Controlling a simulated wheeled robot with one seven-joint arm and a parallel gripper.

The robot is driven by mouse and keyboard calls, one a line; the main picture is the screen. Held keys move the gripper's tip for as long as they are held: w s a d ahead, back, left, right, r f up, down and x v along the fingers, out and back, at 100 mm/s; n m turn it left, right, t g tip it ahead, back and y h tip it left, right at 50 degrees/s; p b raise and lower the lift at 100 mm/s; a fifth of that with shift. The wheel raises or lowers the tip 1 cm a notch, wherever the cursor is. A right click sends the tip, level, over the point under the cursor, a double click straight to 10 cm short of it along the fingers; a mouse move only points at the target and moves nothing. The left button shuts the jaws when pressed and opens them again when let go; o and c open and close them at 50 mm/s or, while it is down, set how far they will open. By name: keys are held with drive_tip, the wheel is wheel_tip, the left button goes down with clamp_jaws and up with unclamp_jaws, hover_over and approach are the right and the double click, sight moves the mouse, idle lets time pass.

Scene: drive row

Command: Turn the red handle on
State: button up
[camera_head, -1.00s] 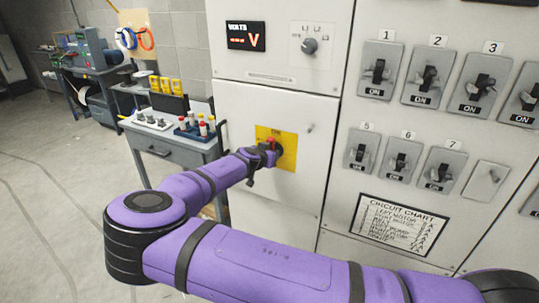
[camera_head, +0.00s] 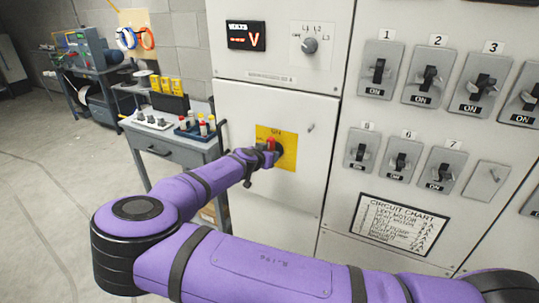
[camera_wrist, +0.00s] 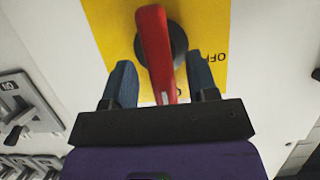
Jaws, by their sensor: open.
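The red handle (camera_head: 271,144) sits on a dark round base on a yellow plate (camera_head: 290,134) on the grey cabinet door. The handle looks upright in the head view, below lettering at the plate's top that is too small to read surely. In the wrist view the red handle (camera_wrist: 154,45) runs lengthwise between my fingers, with "OFF" upside down on the plate at its right. My gripper (camera_wrist: 161,68) is open, with one finger on each side of the handle and a visible gap on both sides. In the head view my gripper (camera_head: 258,160) is just left of and below the handle.
Breaker switches (camera_head: 377,72) in two rows and a circuit chart (camera_head: 400,224) are on the panel at right. A voltage display (camera_head: 246,36) and a selector knob (camera_head: 310,45) are above the door. A grey workbench (camera_head: 170,150) stands left of the cabinet.

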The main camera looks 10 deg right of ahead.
drive_tip(key=v, duration=0.8)
drive_tip(key=shift+s+a+r, duration=0.15)
drive_tip(key=shift+s+r, duration=0.05)
drive_tip(key=shift+s, duration=0.1)
drive_tip(key=s+d+r+m+g+y, duration=0.1)
drive_tip(key=s+d+g+y, duration=0.1)
drive_tip(key=s+d+g, duration=0.4)
drive_tip(key=s+d+r+m+g+y, duration=0.1)
drive_tip(key=s+d+g+y, duration=0.15)
drive_tip(key=d, duration=0.65)
drive_tip(key=s+d+r+n+y, duration=0.2)
drive_tip(key=s+r, duration=0.5)
drive_tip(key=r, duration=0.2)
drive_tip(key=s+d+r+n+y, duration=0.3)
drive_tip(key=s+r, duration=0.5)
drive_tip(key=r, duration=0.2)
drive_tip(key=s+d+r+n+t, duration=0.1)
drive_tip(key=s+r, duration=0.3)
drive_tip(key=s, duration=0.4)
drive_tip(key=s+d+r+n+t+h, duration=0.1)
drive_tip(key=s+r+n, duration=0.2)
drive_tip(key=s, duration=0.6)
drive_tip(key=shift+r+t, duration=0.35)
drive_tip(key=shift+r, duration=0.5)
drive_tip(key=shift+h, duration=0.25)
